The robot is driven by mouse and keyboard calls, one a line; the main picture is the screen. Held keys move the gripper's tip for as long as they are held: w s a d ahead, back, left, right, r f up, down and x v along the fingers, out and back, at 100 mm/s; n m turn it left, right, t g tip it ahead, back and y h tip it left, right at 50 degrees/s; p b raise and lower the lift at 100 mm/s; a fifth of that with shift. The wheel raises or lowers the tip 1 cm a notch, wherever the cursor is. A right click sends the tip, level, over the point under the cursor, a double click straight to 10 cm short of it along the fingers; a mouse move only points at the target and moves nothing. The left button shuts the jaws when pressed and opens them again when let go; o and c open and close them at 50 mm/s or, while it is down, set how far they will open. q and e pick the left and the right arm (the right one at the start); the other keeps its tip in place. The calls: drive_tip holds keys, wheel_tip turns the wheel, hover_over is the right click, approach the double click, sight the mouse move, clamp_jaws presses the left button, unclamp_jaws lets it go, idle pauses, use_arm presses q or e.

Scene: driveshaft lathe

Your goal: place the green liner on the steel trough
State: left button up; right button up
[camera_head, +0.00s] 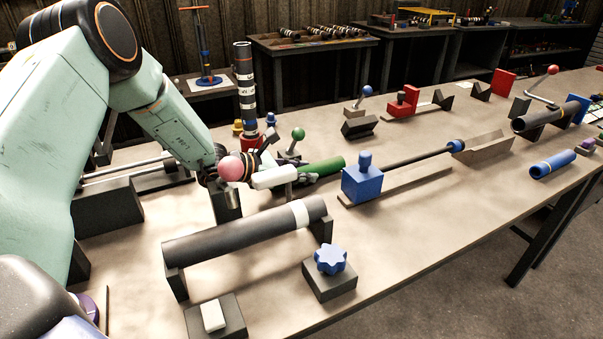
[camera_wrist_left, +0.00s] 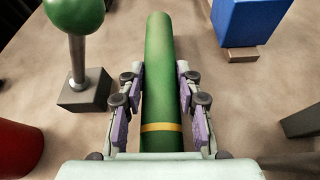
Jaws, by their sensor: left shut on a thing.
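The green liner (camera_head: 325,167) is a green cylinder just beyond my left gripper (camera_head: 301,179) in the head view. In the left wrist view the green liner (camera_wrist_left: 160,50) has a yellow band near its close end. It lies lengthwise between the purple-padded fingers of my left gripper (camera_wrist_left: 160,88), which is shut on it. I cannot tell whether it touches the table. A pale trough-shaped block (camera_head: 483,147) stands farther right; I cannot tell surely that it is the steel trough. My right gripper is not in view.
A blue block (camera_head: 363,184) with a dark rod stands right of the liner; the block (camera_wrist_left: 250,20) also shows in the wrist view. A green-knobbed lever (camera_head: 297,134) stands behind. A dark shaft (camera_head: 245,233) lies in front on supports.

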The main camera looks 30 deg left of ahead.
use_arm(q)
drive_tip(key=shift+w+f, duration=0.1)
drive_tip(key=shift+f, duration=0.1)
drive_tip(key=shift+f+b, duration=0.15)
drive_tip(key=shift+b, duration=0.15)
drive_tip(key=o, duration=1.1)
drive_tip(key=shift+o, duration=0.3)
